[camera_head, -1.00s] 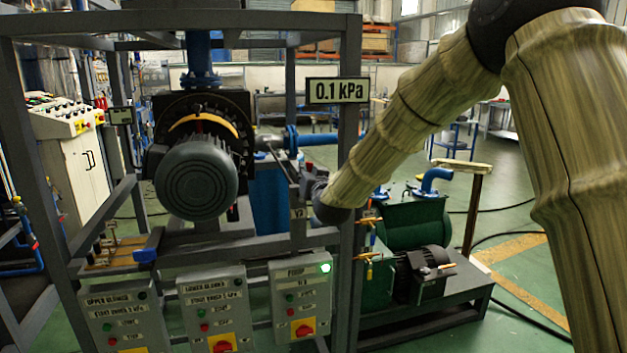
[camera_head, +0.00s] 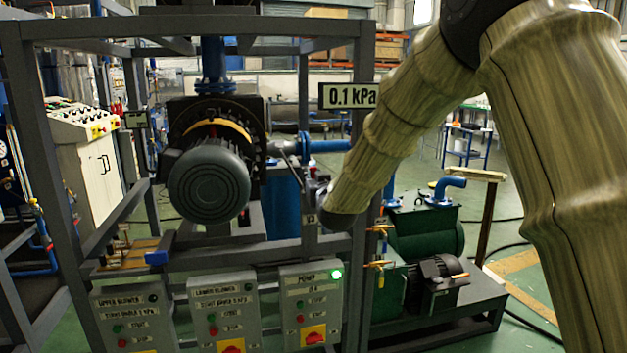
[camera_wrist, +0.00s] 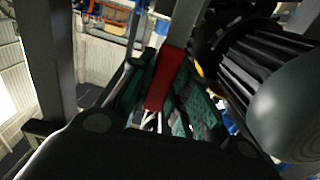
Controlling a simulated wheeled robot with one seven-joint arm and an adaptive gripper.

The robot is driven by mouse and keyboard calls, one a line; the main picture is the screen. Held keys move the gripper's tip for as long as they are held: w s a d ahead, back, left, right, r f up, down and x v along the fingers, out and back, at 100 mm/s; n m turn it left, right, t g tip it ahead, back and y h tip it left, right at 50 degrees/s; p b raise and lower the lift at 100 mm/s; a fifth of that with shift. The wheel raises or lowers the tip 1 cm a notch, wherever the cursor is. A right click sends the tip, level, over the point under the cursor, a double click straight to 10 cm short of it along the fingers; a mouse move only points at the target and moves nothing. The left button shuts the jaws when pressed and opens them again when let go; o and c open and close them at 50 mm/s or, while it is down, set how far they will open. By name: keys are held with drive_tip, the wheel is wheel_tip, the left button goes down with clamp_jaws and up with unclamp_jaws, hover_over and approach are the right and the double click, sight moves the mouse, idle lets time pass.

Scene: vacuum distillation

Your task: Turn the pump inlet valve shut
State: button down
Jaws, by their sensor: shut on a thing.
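In the wrist view a flat red valve handle (camera_wrist: 166,80) stands between the dark fingers of my gripper (camera_wrist: 158,77), which is shut on it. In the head view the gripper is mostly hidden at the frame's right upright, beyond the end of my arm; the handle cannot be made out there. A blue pipe (camera_head: 328,146) with a flange runs just above that spot. The valve body is not clearly visible, so I cannot tell how far it is turned.
A dark motor (camera_head: 209,181) sits left of my gripper inside the grey frame (camera_head: 190,25). The pump box (camera_head: 312,306) below shows a lit green lamp. A green machine (camera_head: 425,235) stands at the right.

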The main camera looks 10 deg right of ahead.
drive_tip(key=c, duration=1.5)
unclamp_jaws()
drive_tip(key=shift+s+f, duration=0.1)
drive_tip(key=shift+f, duration=0.2)
drive_tip(key=shift+o, duration=0.9)
drive_tip(key=shift+r, duration=0.15)
drive_tip(key=s+d, duration=0.1)
drive_tip(key=s, duration=1)
drive_tip(key=shift+s+d, duration=0.15)
drive_tip(key=shift+s, duration=0.25)
